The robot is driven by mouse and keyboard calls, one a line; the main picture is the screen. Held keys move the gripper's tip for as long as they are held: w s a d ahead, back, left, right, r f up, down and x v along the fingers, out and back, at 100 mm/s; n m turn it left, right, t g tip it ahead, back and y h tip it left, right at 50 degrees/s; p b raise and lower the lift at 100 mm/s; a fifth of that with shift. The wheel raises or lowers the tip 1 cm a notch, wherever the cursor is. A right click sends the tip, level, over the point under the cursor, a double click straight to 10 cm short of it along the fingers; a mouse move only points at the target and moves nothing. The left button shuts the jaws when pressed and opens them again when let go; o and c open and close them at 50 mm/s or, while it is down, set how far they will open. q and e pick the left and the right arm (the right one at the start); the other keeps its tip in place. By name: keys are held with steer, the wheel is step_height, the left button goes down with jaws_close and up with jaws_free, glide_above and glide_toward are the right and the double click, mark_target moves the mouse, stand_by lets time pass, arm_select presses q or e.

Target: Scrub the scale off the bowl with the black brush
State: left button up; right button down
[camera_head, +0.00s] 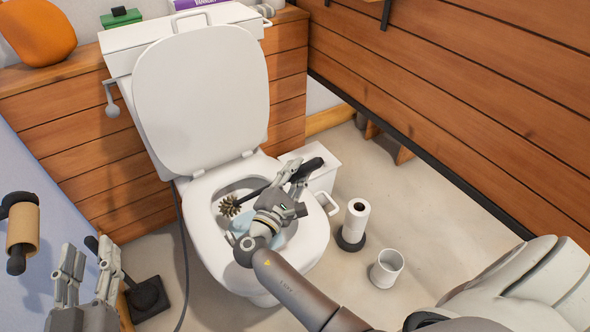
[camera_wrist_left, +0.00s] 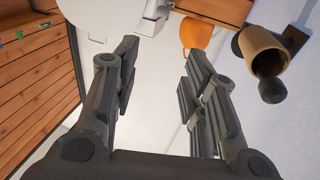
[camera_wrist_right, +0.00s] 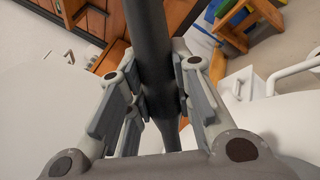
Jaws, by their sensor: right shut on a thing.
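The toilet bowl (camera_head: 312,232) stands in the middle of the head view with its lid raised. Pale blue water shows inside, partly hidden by my right arm. I cannot make out the scale clearly. My right gripper (camera_head: 291,180) is above the bowl's right side, shut on the black brush. The brush's dark bristly head (camera_head: 229,206) is at the left part of the bowl opening; I cannot tell if it touches the wall. The black handle (camera_wrist_right: 150,40) runs between the fingers in the right wrist view. My left gripper (camera_head: 88,275) is open and empty, left of the toilet.
A black stand with a stick (camera_head: 148,297) is on the floor at lower left. A brown roll (camera_head: 22,230) hangs on the left wall. Toilet paper (camera_head: 355,218) and a white cylinder (camera_head: 387,268) stand right of the bowl, near a white box (camera_head: 318,165). Wood panels close the right.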

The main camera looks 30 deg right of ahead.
steer(key=shift+s+r+p, duration=0.5)
steer(key=shift+s+p, duration=0.15)
steer(key=shift+s, duration=0.15)
arm_select(q)
step_height(320, 180, down, 8)
steer(key=s+a+g+y, duration=0.1)
steer(key=g, duration=0.3)
steer(key=shift+s+a+r+g+y, duration=0.2)
steer(key=shift+s+a+g+y, duration=0.1)
steer(key=shift+s, duration=0.05)
